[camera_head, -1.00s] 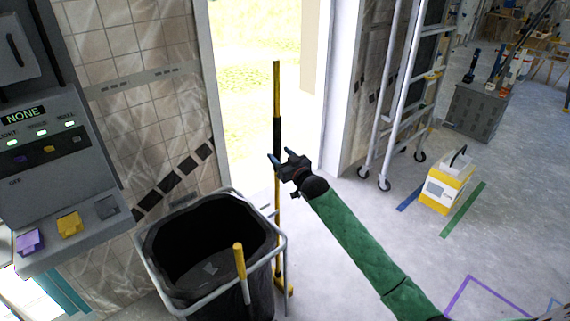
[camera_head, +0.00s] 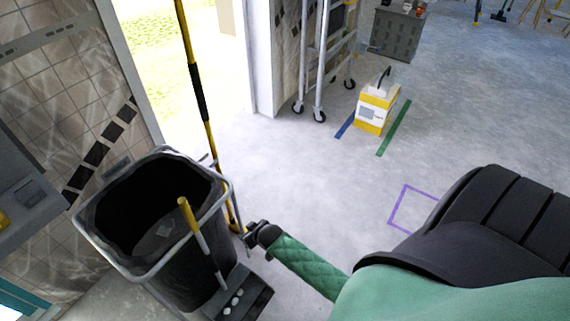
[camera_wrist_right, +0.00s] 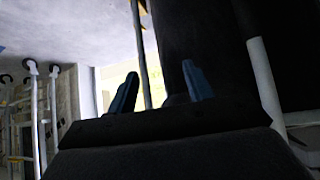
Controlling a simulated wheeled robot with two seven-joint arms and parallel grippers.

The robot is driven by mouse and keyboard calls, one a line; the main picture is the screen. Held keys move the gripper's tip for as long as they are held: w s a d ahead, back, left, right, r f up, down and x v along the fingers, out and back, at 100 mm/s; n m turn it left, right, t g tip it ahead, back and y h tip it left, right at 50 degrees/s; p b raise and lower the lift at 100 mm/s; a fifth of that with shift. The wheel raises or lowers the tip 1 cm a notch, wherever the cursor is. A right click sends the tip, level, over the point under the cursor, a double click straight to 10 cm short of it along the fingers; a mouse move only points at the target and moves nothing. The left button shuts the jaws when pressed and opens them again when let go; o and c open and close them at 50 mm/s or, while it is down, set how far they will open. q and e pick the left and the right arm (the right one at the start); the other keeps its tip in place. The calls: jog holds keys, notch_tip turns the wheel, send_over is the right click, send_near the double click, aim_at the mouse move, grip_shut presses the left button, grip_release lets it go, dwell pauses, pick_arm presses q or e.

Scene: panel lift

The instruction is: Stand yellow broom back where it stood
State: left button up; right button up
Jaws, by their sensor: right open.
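The yellow broom (camera_head: 205,125) has a long yellow pole with a black grip section. It stands slightly tilted between the black bin and the bright doorway, its lower end partly hidden by the bin and my gripper. My right gripper (camera_head: 246,230) is low, close to the right side of the lower pole. In the right wrist view, the blue fingers (camera_wrist_right: 160,90) are open and the yellow pole (camera_wrist_right: 142,50) shows in line with the gap between them. I cannot tell whether it is between the fingertips or just beyond them. My left gripper is not in view.
A black bin (camera_head: 95,235) with a grey frame stands left of the gripper. A purple floor outline (camera_head: 398,208), a yellow-white box (camera_head: 372,112) and a wheeled ladder (camera_head: 318,70) are to the right. Open floor lies between.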

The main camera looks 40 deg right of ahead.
jog(key=s+a+f+g, duration=0.2)
jog(key=s+f, duration=0.4)
jog(key=s, duration=0.4)
jog(key=s+a+f+g, duration=0.2)
jog(key=s+f, duration=0.4)
jog(key=s, duration=0.5)
jog(key=s+a+f+g, duration=0.2)
jog(key=s+f, duration=0.4)
jog(key=s, duration=0.5)
jog(key=shift+s+a+f+g+h, duration=0.2)
jog(key=shift+a+f+g+h, duration=0.15)
jog(key=shift+g, duration=0.45)
